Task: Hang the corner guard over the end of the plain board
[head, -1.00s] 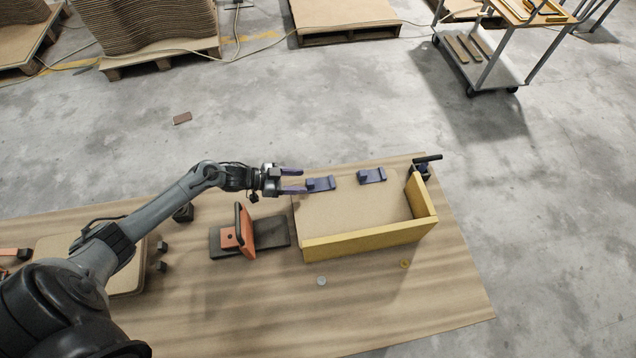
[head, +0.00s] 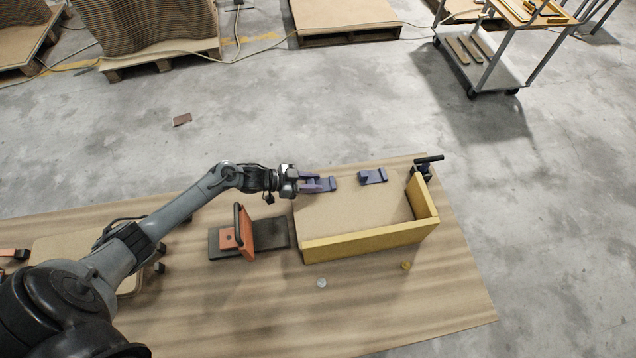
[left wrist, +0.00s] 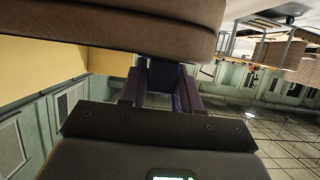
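A pale tan board (head: 355,213) with rounded corners lies on the table, with yellow walls along its near and right sides. A small blue-purple stepped piece (head: 327,183) sits at its far left edge. A similar piece (head: 373,176) lies to its right. I cannot tell for certain which thing is the corner guard. My left gripper (head: 311,183) is at the left blue-purple piece, with one purple finger on each side of its raised block. In the left wrist view a dark blue block (left wrist: 163,76) shows between the fingers; whether they press on it is unclear. My right gripper is out of view.
An orange angled piece with a black handle (head: 246,232) stands on a dark pad (head: 222,246), left of the board. A black-handled clamp (head: 425,166) is at the far right corner. A silver disc (head: 321,283) and a yellow disc (head: 406,265) lie in front. The table's front right is clear.

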